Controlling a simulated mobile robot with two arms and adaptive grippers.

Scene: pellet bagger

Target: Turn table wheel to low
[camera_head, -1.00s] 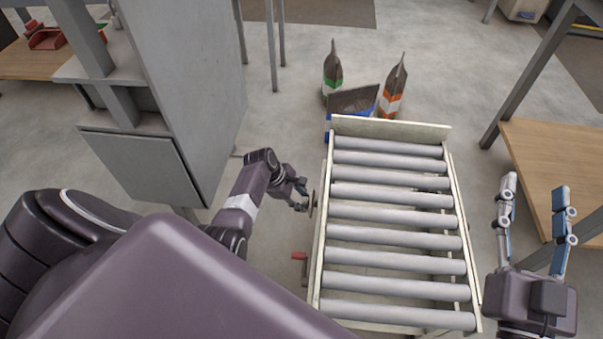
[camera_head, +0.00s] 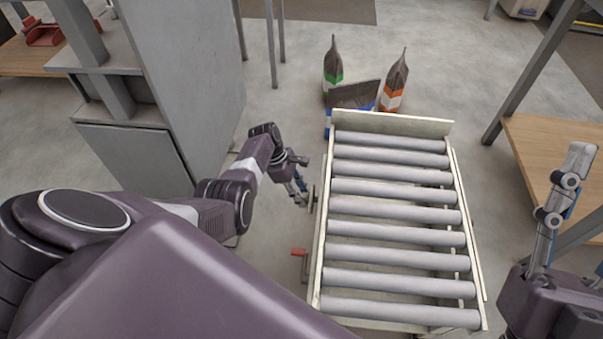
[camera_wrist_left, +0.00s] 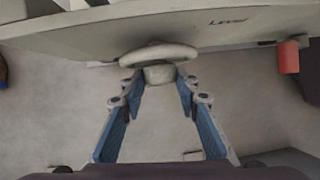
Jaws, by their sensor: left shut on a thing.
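The table wheel is a small grey handwheel (camera_head: 313,200) on the left side of the roller table (camera_head: 322,235). In the left wrist view the wheel (camera_wrist_left: 158,53) is seen nearly edge-on, with a thicker hub below its rim. My left gripper (camera_head: 304,194) is shut on the wheel; its two blue-padded fingers (camera_wrist_left: 160,78) close on either side of the hub.
A red handle (camera_head: 298,252) sticks out from the table's left side, nearer than the wheel. Bags with green (camera_head: 333,70) and orange (camera_head: 395,85) bands stand beyond the table's far end. A grey cabinet (camera_head: 190,90) stands left. A wooden bench (camera_head: 535,150) is at right.

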